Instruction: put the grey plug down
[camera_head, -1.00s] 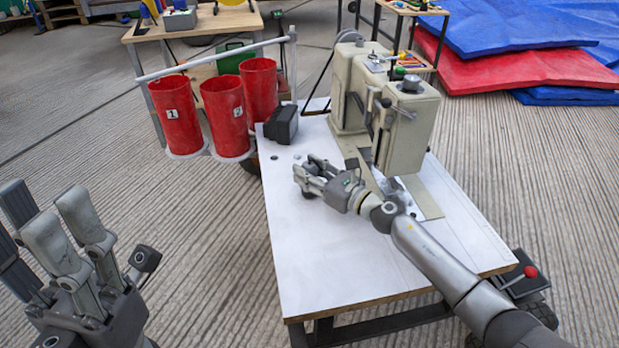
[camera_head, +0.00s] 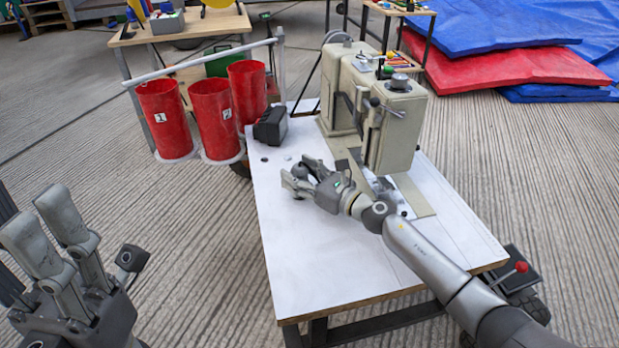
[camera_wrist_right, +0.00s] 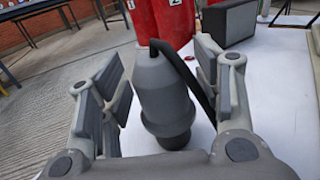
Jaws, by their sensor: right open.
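The grey plug (camera_wrist_right: 165,95) shows in the right wrist view as a stout grey body with a tapered top and a dark lower band. A black strap or cable curves down its right side. It appears upright over the white table top (camera_head: 320,260); its contact with the top is hard to see. My right gripper (camera_head: 296,174) is open low over the table, left of the grey machine. In the right wrist view its fingers (camera_wrist_right: 170,92) stand on both sides of the plug, with a gap on the left. My left gripper (camera_head: 95,240) is open and empty, left of the table.
Red numbered buckets (camera_head: 215,120) hang on a white rail behind the table's left edge. A black box (camera_head: 270,126) sits at the table's back left. The beige-grey machine (camera_head: 392,130) stands at the back right. The table's front left is clear.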

